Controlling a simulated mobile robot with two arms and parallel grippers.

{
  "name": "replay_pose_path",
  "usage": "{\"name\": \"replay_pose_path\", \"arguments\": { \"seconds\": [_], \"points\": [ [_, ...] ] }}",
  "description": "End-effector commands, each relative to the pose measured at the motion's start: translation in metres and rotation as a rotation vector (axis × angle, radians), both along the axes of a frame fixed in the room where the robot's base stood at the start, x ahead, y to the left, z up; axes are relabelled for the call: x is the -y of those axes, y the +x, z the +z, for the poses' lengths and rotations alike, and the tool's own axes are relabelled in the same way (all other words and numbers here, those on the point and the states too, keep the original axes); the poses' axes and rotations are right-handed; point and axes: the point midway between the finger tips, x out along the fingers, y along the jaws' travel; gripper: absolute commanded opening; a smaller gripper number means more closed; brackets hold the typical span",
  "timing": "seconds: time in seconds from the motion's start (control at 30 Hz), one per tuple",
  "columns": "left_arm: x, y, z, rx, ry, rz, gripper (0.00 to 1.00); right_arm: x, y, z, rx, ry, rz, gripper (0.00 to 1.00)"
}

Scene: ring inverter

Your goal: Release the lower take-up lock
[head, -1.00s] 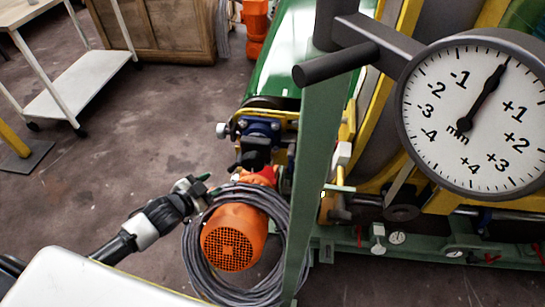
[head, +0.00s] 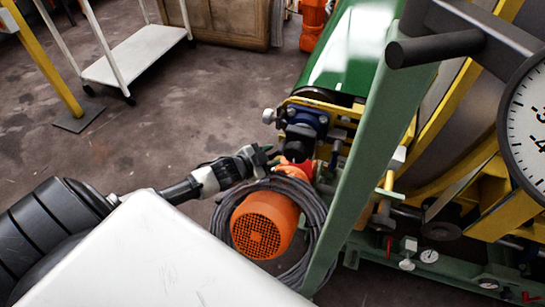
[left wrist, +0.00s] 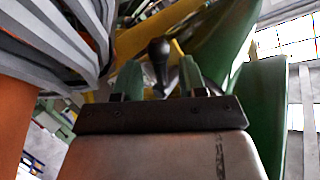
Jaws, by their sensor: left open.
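My left gripper (head: 268,156) is low beside the conveyor frame, just above the orange motor. In the left wrist view its two green fingers (left wrist: 160,64) stand apart with a gap between them. A black knob-ended handle (left wrist: 160,52) shows in that gap, beyond or between the fingertips; I cannot tell its exact depth or whether it touches them. I cannot tell for sure that this handle is the lower take-up lock. In the head view, a blue housing with a black part (head: 302,138) is just to the right of the gripper. My right gripper is out of view.
The orange motor (head: 262,226) with coiled grey cable (head: 310,240) sits right below the gripper. A green post (head: 375,150) stands to the right. A dial gauge (head: 530,125) is at the right edge. A white cart (head: 140,55) stands at the back left; open floor lies between.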

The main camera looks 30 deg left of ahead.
Motion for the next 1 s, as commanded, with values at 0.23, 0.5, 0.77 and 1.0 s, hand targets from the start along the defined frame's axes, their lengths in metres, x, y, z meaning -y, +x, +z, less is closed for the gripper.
{"name": "replay_pose_path", "arguments": {
  "seconds": [0.23, 0.5, 0.77, 1.0],
  "points": [
    [0.0025, 0.0102, -0.0033, 0.0, 0.001, 0.0, 0.41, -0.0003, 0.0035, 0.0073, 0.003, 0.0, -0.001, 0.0],
    [0.0026, 0.0099, -0.0033, 0.0, 0.001, 0.0, 0.31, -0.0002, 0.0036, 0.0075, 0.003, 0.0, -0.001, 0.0],
    [0.0026, 0.0097, -0.0033, 0.0, 0.001, 0.0, 0.0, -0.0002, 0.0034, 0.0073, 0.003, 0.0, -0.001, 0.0],
    [0.0024, 0.0096, -0.002, -0.003, 0.013, 0.0, 0.0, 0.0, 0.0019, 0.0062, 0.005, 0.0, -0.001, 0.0]
  ]
}}
